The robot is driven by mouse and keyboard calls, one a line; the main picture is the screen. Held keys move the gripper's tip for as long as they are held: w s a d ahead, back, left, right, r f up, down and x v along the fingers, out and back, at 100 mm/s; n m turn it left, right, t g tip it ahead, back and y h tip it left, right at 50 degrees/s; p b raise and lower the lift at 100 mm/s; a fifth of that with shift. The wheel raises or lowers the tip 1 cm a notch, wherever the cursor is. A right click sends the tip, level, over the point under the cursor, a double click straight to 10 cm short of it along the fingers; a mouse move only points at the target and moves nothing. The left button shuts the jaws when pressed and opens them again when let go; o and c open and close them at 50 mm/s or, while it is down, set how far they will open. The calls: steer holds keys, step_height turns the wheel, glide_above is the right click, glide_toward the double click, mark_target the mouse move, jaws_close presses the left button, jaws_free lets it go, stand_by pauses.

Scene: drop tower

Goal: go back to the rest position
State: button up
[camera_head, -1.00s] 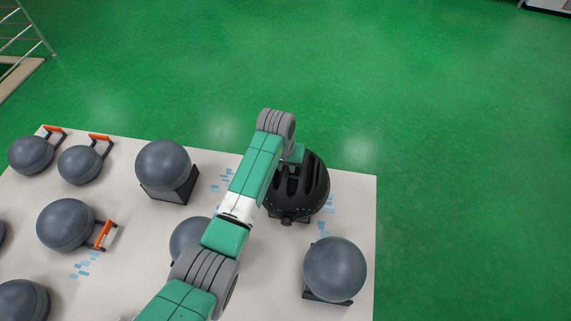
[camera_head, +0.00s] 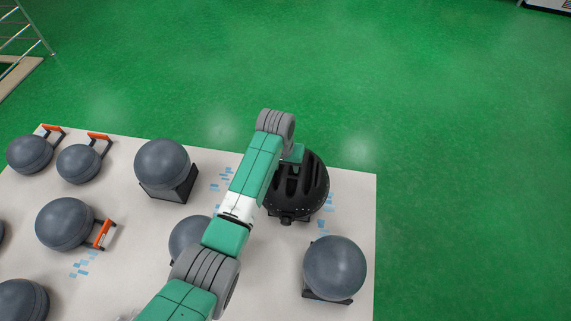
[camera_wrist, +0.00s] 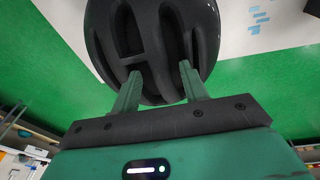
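My gripper (camera_wrist: 160,68) shows in the wrist view as two green fingers spread well apart. A black, slotted, helmet-like ball (camera_wrist: 205,40) is right in front of the fingers, which overlap its near edge. I cannot tell whether they touch it. In the head view my arm reaches over the table to this black ball (camera_head: 312,188), which sits on a dark stand. The fingers are hidden there behind my wrist.
Several grey balls stand on the pale table (camera_head: 215,165), among them one at right (camera_head: 335,267), one at upper left (camera_head: 162,164) and one partly behind my arm (camera_head: 187,238). Some have orange-handled brackets (camera_head: 104,234). Green floor (camera_head: 460,150) beyond the table is clear.

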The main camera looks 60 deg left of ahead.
steer(key=c, duration=0.4)
steer(key=shift+r+p, duration=1.05)
steer(key=shift+p, duration=0.05)
step_height(320, 180, up, 5)
steer(key=p, duration=0.5)
steer(key=shift+r, duration=0.1)
stand_by(0.4)
